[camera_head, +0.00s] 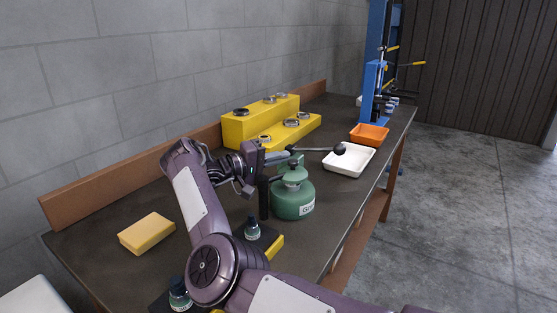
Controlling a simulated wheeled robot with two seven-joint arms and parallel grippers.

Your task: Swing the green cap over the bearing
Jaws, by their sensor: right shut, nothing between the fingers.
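My right gripper (256,163) is shut, above the middle of the workbench and to the left of a green canister (293,203). A dark upright post stands just below and beside the gripper; I cannot tell whether they touch. A small green part (291,160) shows behind the canister top; I cannot tell whether it is the green cap. A long lever with a black ball knob (340,148) reaches right from near the gripper. No bearing can be picked out for certain; several metal rings (291,122) sit on a yellow stepped stand (240,129). My left gripper is not in view.
A yellow sponge-like block (147,233) lies at the left. Two small dark bottles (252,229) (179,294) stand near my forearm. A white tray (349,160), an orange bin (369,135) and a blue press (374,65) are farther along the bench.

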